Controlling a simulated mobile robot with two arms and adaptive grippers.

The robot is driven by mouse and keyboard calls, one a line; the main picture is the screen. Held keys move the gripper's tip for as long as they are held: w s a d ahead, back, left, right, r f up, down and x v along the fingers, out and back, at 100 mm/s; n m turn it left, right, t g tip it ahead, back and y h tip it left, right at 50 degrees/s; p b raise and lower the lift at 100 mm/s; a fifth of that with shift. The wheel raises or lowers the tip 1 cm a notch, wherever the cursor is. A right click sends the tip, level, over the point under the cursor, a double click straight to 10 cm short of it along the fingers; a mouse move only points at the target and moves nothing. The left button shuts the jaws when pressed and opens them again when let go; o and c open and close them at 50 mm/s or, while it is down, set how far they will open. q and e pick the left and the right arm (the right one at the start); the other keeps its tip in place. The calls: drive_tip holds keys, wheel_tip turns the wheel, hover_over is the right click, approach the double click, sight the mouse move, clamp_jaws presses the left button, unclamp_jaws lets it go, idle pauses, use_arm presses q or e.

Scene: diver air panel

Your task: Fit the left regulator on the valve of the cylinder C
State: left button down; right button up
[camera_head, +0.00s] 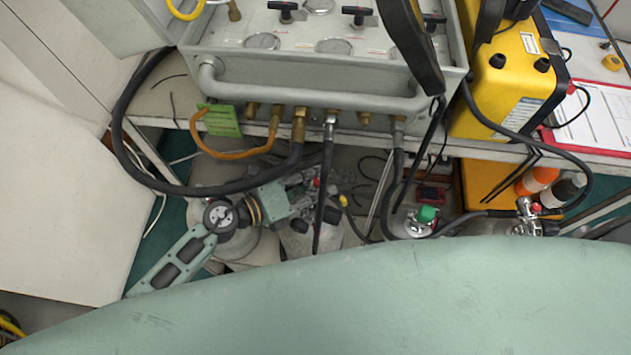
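My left arm enters from the lower left, and its gripper (303,194) is low under the panel shelf, among grey metal parts. I cannot make out its fingertips or whether they hold anything. My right gripper is not in view. A cylinder valve with a green cap (427,214) stands under the shelf, right of my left gripper. Farther right, a metal fitting with a red knob (530,210) sits at a hose end, apparently on another cylinder. No letter C is readable, and I cannot tell which part is the left regulator.
The grey air panel (330,68) rests on a white shelf (590,158). Black hoses (123,140) and an orange hose (235,153) hang from its fittings. A yellow case (500,85) stands to its right. A pale door (65,200) is at left. A large green surface fills the bottom.

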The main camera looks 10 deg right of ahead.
use_arm(q)
drive_tip(key=shift+f+b, duration=0.35)
drive_tip(key=shift+b, duration=0.05)
idle(0.5)
drive_tip(key=c, duration=1.1)
unclamp_jaws()
drive_tip(key=shift+f, duration=0.15)
drive_tip(key=v, duration=1.2)
drive_tip(key=shift+a, duration=0.1)
